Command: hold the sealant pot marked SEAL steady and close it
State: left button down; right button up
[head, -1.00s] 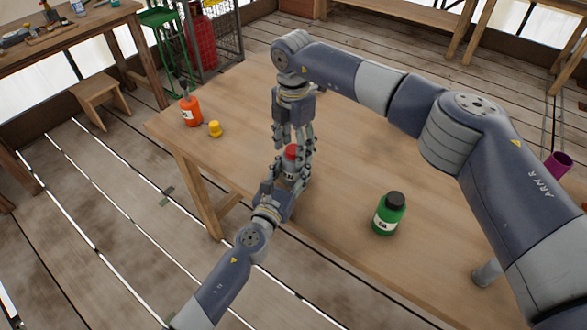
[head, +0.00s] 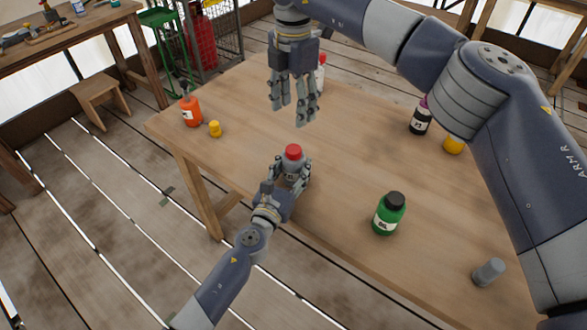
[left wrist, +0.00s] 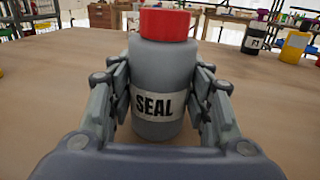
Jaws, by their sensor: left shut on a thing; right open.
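The grey sealant pot (left wrist: 157,80) stands upright on the table, and its label reads SEAL in the left wrist view. A red cap (left wrist: 165,25) sits on its top; the cap also shows in the head view (head: 293,152). My left gripper (head: 291,176) is shut around the pot's body, one finger on each side. My right gripper (head: 294,115) is open and empty, above and behind the pot, clear of the cap.
On the table (head: 240,115) stand a green bottle (head: 388,216) at right, an orange bottle (head: 190,110) and small yellow item (head: 215,129) at left, a dark bottle (head: 420,122) and yellow item (head: 452,146) at back right, and a grey piece (head: 489,271) near the front right. Bare tabletop surrounds the pot.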

pick_arm(q)
jog(key=c, duration=0.7)
grip_release()
jog(key=shift+c, duration=0.2)
jog(key=v, duration=1.2)
jog(key=shift+s+f, duration=0.1)
jog(key=shift+f, duration=0.05)
